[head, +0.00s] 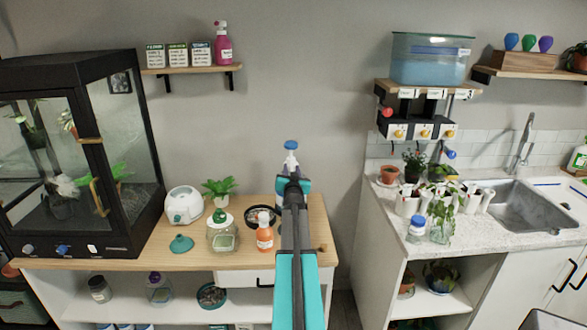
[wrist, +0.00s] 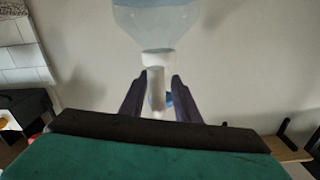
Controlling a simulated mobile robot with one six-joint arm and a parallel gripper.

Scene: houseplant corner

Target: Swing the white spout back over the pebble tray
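The white spout (wrist: 156,80) shows in the wrist view, coming off the white neck of a clear bottle (wrist: 158,20) with pale blue liquid; that view seems upside down. A blue knob (wrist: 169,99) is partly visible behind the spout. In the head view the blue knob (head: 291,145) and a white part below it rise beyond my gripper (head: 293,178); my arm hides the bottle. My gripper (wrist: 155,85) is open, one finger on each side of the spout, with gaps visible. A dark round dish (head: 249,222), probably the pebble tray, sits left of my arm.
An orange bottle (head: 265,238) and a glass jar (head: 222,238) stand close left of my arm on the wooden bench (head: 190,254). A black-framed glass case (head: 135,150) fills the left end. A white counter with a sink (head: 520,205) is at right.

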